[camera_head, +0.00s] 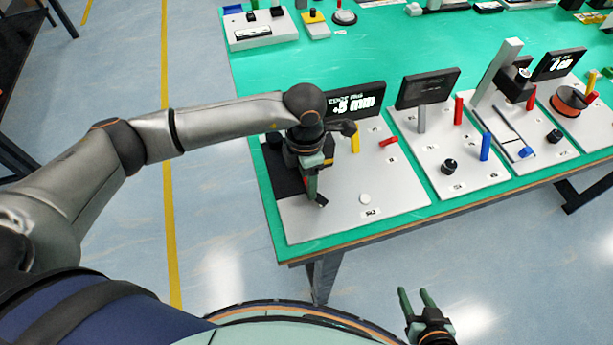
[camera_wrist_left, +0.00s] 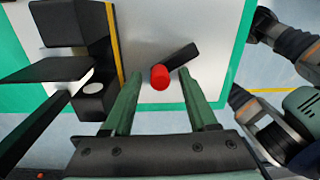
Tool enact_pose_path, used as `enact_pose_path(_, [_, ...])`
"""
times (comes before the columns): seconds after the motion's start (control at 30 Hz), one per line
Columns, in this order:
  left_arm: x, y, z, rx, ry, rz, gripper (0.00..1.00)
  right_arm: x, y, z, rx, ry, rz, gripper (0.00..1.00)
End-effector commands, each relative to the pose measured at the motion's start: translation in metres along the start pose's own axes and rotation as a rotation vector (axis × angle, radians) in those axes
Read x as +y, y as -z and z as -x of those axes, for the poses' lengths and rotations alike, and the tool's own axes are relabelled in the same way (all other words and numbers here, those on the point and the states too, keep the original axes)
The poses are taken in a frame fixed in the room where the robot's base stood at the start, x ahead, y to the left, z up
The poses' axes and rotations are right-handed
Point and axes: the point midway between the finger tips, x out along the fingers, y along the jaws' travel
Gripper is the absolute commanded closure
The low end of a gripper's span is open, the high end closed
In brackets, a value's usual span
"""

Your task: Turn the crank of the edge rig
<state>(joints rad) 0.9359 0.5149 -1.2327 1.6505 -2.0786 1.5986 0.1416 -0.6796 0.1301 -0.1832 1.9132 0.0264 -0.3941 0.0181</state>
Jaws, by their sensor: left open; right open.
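The edge rig is a white board (camera_head: 400,190) at the table's near left corner, with a lit display (camera_head: 355,101) at its back. Its crank has a black arm (camera_wrist_left: 184,55) and a red knob (camera_wrist_left: 160,77). In the left wrist view the red knob lies between the tips of my open left gripper (camera_wrist_left: 160,75), with gaps at both sides. In the head view my left gripper (camera_head: 314,192) points down over the board's left part and mostly hides the crank. My right gripper (camera_head: 416,296) is open and empty, low in front of the table.
The board also bears a yellow post (camera_head: 355,142), a red bar (camera_head: 388,142), a white button (camera_head: 365,198) and a black block (camera_head: 284,174). A second board (camera_head: 425,155) with posts and a black knob (camera_head: 449,166) stands to the right. Green table (camera_head: 240,80) shows behind.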

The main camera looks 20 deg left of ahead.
Motion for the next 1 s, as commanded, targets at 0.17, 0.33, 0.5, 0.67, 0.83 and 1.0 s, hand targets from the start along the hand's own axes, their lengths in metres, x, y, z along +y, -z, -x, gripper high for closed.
enact_pose_path(0.17, [0.0000,0.0000,-0.0009,0.000,0.000,0.000,0.42,0.0000,0.0002,0.0000,0.000,0.000,0.001,0.50])
enact_pose_path(0.33, [0.0000,-0.0001,-0.0006,0.000,0.000,0.000,0.53,-0.0001,0.0003,0.0000,0.000,0.001,0.001,0.50])
enact_pose_path(0.5, [0.0000,-0.0001,-0.0004,0.000,0.000,0.000,0.72,-0.0002,0.0005,0.0000,0.001,0.001,0.001,0.50])
enact_pose_path(0.67, [0.0002,-0.0001,-0.0002,0.000,0.000,0.000,0.90,-0.0002,0.0006,0.0000,0.001,0.001,0.002,0.50])
enact_pose_path(0.83, [0.0003,-0.0001,-0.0001,0.000,-0.001,0.000,1.00,-0.0003,0.0008,0.0000,0.001,0.001,0.002,0.50])
enact_pose_path(1.0, [0.0005,-0.0001,0.0000,0.000,-0.001,0.001,1.00,-0.0003,0.0009,0.0000,0.002,0.001,0.002,0.50])
